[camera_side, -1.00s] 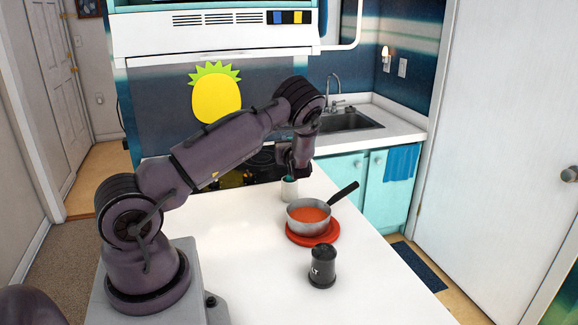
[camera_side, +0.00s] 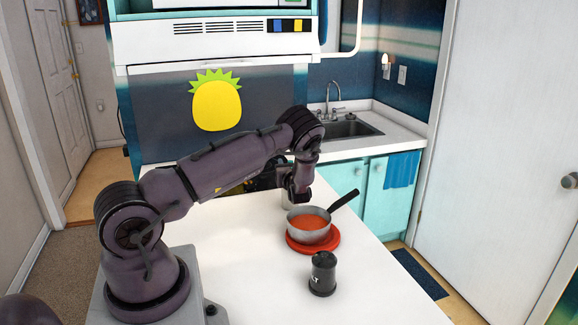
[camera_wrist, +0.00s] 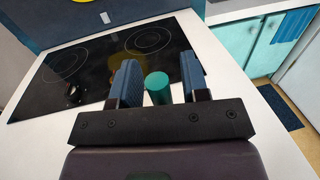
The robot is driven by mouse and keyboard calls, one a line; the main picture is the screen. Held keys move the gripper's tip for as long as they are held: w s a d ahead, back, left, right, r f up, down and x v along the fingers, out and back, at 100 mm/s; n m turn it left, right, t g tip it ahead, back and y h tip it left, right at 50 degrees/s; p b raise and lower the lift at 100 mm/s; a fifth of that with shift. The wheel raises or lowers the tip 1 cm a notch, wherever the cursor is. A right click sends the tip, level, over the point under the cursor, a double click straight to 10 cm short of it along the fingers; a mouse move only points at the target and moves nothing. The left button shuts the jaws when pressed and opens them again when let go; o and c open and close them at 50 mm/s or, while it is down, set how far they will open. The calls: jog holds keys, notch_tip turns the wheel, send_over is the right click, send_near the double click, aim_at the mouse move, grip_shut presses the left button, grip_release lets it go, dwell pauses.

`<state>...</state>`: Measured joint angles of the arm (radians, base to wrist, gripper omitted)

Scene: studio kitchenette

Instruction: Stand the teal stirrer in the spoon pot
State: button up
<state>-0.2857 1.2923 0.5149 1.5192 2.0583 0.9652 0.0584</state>
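The teal stirrer (camera_wrist: 158,88) shows in the wrist view as a round-ended teal rod between the two blue fingers of my gripper (camera_wrist: 159,82). A gap shows between it and the right finger, and a thinner one on the left, so the fingers look open around it. In the side view my gripper (camera_side: 298,193) is low over the counter, in front of the pale spoon pot (camera_side: 286,199), which is partly hidden. The stirrer's lower end is hidden, so I cannot tell how it sits in the pot.
A saucepan of orange-red soup (camera_side: 308,223) stands on a red trivet (camera_side: 324,246) close to the right of my gripper, its black handle (camera_side: 344,199) pointing up right. A black shaker (camera_side: 322,274) stands nearer. The dark cooktop (camera_wrist: 100,65) lies beyond. The white counter's left part is clear.

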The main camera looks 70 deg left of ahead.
jog(key=s+d, duration=0.2)
jog(key=d, duration=1)
jog(key=s+d+r+n+g+h, duration=0.3)
jog(key=d+r+n, duration=0.1)
jog(key=r+n, duration=0.25)
jog(key=s+d+r+n+g+h, duration=0.3)
jog(key=d+r+n, duration=0.2)
jog(key=r+n, duration=0.15)
jog(key=s+d+r+n+t+h, duration=0.2)
jog(key=s+d+r+t+h, duration=0.1)
jog(key=d, duration=0.4)
jog(key=s+d+r+n+t+h, duration=0.2)
jog(key=s+d+r+t+h, duration=0.1)
jog(key=d, duration=0.5)
jog(key=s+d+r+n+t+h, duration=0.2)
jog(key=s+d+r+h, duration=0.1)
jog(key=d+r+h, duration=0.2)
jog(key=d, duration=0.2)
jog(key=shift+s+d+n+t+h, duration=0.35)
jog(key=shift+d+n+t+h, duration=0.05)
